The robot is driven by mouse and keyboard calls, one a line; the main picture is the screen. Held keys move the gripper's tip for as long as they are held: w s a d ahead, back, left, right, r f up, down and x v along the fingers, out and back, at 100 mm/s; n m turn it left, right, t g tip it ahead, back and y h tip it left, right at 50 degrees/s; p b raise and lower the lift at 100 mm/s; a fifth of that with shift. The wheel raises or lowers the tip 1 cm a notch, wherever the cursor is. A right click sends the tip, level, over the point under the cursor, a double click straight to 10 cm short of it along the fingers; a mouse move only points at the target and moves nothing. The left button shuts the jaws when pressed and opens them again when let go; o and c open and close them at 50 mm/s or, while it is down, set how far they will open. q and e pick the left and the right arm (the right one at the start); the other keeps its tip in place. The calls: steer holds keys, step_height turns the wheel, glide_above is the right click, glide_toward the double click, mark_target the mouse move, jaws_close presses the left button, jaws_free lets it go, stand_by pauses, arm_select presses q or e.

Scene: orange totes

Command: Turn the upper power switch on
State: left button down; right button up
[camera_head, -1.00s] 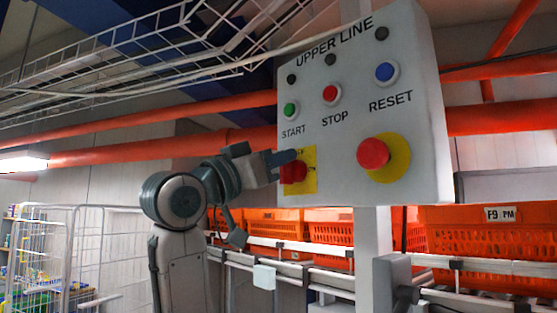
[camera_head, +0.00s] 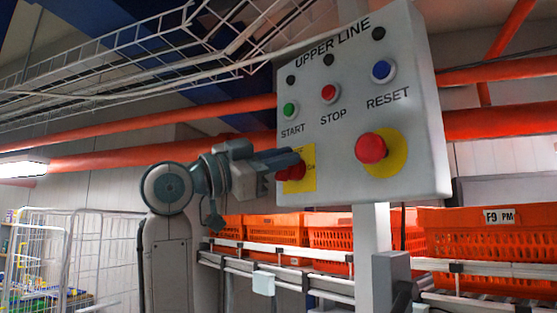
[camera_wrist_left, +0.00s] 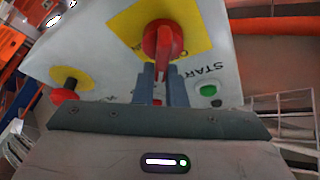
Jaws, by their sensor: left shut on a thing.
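The power switch is a red rotary knob (camera_head: 293,172) on a yellow plate (camera_head: 307,183), at the lower left of the grey "UPPER LINE" panel (camera_head: 335,175). An ON mark shows on the plate to the right of the knob. My left gripper (camera_head: 293,160) comes in from the left and its fingers partly hide the knob. In the left wrist view the knob (camera_wrist_left: 165,42) has its handle between the two fingers of my left gripper (camera_wrist_left: 161,82), which is shut on it. I cannot tell the exact switch position. My right gripper is not in view.
The panel also has green START (camera_head: 290,109), red STOP (camera_head: 329,93) and blue RESET (camera_head: 382,71) buttons. A red mushroom button (camera_head: 371,149) sits right of the switch. Orange totes (camera_head: 480,240) stand on a conveyor behind. A wire rack (camera_head: 150,45) runs overhead.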

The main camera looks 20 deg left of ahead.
arm_select(q)
steer(key=m+g, duration=0.1)
steer(key=m, duration=0.1)
steer(key=m+g, duration=0.1)
steer(key=m, duration=0.1)
steer(key=m+g, duration=0.1)
steer(key=m, duration=0.1)
steer(key=shift+d+f+m+p, duration=0.2)
steer(key=shift+f+m+p, duration=0.15)
steer(key=shift+f+m, duration=0.05)
steer(key=m, duration=0.1)
steer(key=m+g+p, duration=0.1)
steer(key=m, duration=0.3)
steer(key=shift+s+f+g+y, duration=0.1)
steer(key=shift+f+g+y, duration=0.15)
steer(key=shift+g+y, duration=0.15)
steer(key=shift+m, duration=0.3)
